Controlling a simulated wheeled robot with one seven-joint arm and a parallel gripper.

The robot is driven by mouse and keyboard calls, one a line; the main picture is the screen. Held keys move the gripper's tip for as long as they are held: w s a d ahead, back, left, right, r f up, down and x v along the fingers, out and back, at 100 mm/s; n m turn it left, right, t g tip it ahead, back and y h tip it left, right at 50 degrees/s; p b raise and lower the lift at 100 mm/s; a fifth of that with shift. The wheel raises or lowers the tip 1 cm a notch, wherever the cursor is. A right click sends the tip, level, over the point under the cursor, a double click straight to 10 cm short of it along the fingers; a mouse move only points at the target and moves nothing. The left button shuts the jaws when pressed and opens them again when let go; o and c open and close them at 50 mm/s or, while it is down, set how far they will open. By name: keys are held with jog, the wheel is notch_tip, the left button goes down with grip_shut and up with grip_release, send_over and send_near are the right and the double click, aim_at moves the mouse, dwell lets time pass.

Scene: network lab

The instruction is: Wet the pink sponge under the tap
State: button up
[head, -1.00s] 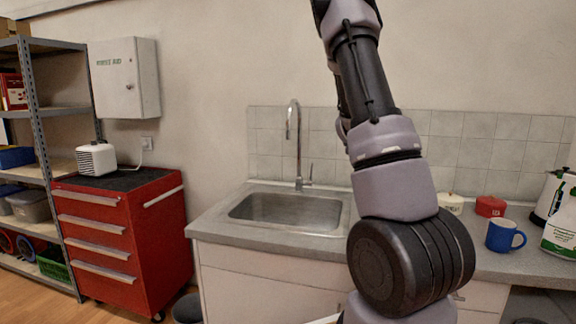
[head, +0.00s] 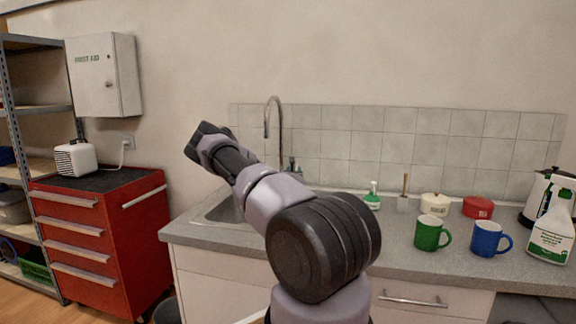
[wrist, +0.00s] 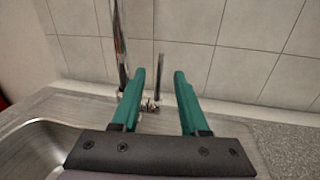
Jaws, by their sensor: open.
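No pink sponge shows in any view. The chrome tap (head: 268,128) stands behind the steel sink (head: 210,213), its curved spout high above the basin. In the wrist view the tap's pipe (wrist: 119,45) rises at the left, with a thin upright lever (wrist: 160,72) to its right. My gripper (wrist: 159,76) is open, its two teal fingers apart and pointing toward the tap's base and the tiled wall. Nothing is between the fingertips. In the head view my arm reaches left across the sink and hides much of it; my fingers cannot be made out there.
A red drawer cabinet (head: 105,240) stands at left.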

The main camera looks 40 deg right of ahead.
jog(key=x, duration=1)
jog(key=shift+d, duration=0.15)
grip_shut()
dwell(1.1)
